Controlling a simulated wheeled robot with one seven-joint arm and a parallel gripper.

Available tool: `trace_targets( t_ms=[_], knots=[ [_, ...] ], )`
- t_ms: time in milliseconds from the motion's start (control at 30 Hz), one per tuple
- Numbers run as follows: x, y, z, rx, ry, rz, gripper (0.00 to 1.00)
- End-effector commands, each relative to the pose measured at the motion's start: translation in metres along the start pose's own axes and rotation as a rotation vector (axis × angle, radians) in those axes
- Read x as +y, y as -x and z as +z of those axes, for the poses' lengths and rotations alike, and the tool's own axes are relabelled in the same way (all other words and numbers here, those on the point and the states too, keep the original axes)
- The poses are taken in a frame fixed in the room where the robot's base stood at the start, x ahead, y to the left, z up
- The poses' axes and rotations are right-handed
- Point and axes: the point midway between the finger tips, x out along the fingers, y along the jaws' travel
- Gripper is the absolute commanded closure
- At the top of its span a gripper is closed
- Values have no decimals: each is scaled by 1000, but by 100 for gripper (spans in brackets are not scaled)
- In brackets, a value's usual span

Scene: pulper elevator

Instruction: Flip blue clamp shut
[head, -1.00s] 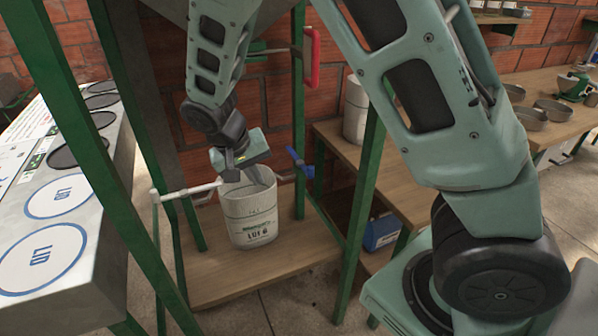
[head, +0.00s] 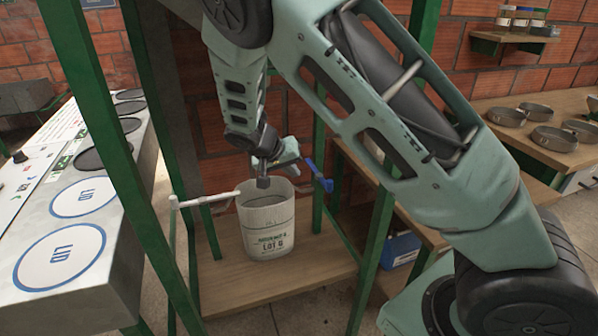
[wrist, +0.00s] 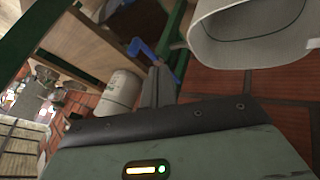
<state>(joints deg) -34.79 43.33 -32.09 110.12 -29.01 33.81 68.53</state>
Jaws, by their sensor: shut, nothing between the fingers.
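The blue clamp (head: 320,177) is a small lever on the right of the green frame, beside the rim of the white bucket (head: 268,235). In the wrist view the blue clamp (wrist: 140,48) shows just beyond my fingertips (wrist: 160,72), with part of it behind them. My gripper (head: 263,182) is shut and empty, pointing down over the bucket's rim, left of the clamp in the head view. I cannot tell whether it touches the clamp. The white-handled clamp (head: 190,202) reaches to the bucket's left side.
Green posts (head: 375,235) stand on both sides of the bucket. The bucket rests on a wooden platform (head: 285,277). A steel counter with LID circles (head: 83,197) is at left. A wooden table (head: 510,125) with metal bowls is at right. A brick wall is behind.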

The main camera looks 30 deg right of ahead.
Motion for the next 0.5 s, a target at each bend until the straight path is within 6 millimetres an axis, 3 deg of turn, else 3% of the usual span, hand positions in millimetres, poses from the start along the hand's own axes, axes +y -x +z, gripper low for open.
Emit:
trace_targets(
  t_ms=[300, 400, 500],
  knots=[
    [1, -67, 1, -4, 3, 4, 100],
    [3, -84, 1, -4, 0, 3, 100],
    [19, -88, 0, -4, -1, 2, 100]
  ],
)
